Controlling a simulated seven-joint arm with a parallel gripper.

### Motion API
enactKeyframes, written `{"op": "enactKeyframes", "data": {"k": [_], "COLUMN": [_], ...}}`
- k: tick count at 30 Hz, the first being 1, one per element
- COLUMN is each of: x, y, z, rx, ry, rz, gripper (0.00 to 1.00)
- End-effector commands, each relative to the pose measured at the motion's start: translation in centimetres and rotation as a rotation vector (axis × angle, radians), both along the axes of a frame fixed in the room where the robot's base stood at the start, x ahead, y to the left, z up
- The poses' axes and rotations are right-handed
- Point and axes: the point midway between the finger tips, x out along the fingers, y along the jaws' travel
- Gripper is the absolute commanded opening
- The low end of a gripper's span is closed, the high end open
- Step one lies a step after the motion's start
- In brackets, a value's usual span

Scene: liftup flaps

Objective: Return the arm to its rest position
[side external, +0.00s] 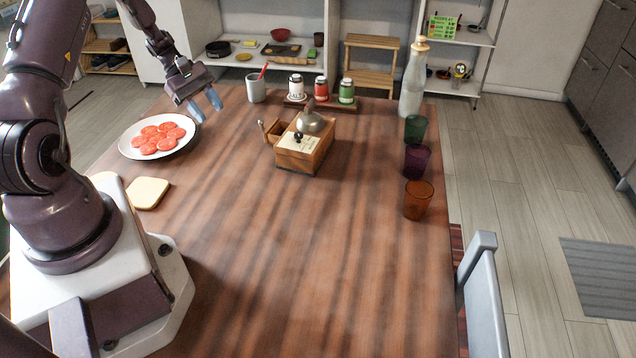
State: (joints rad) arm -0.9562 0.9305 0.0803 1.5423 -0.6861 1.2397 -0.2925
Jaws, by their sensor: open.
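My gripper (206,107) hangs in the air over the back left of the table, near the far right rim of the white plate. Its two bluish fingers are apart and nothing shows between them. My arm reaches up from its base at the left and out of the top of the picture before coming down to the gripper. No liftup flap can be made out on the table.
A plate (126,150) with several red slices lies below left of my gripper. A mug (256,90), a wooden grinder box (303,155), shakers (346,91), a bottle (412,82) and coloured glasses (418,200) stand around. A bread slice (148,193) lies near my base. The front middle is clear.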

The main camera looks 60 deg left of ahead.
Motion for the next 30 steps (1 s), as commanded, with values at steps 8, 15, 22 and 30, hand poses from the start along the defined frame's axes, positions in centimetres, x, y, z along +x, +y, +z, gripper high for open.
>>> {"op": "enactKeyframes", "data": {"k": [8, 15, 22, 30], "x": [0.2, -1.9, -5.4, -9.0], "y": [-8.4, -15.7, -21.7, -26.9], "z": [9.6, 15.8, 19.8, 22.9], "rx": [0.333, 0.606, 0.858, 1.082], "ry": [-0.076, -0.193, -0.348, -0.574], "rz": [-0.495, -0.892, -1.213, -1.415], "gripper": [0.41, 0.41, 0.41, 0.41]}}
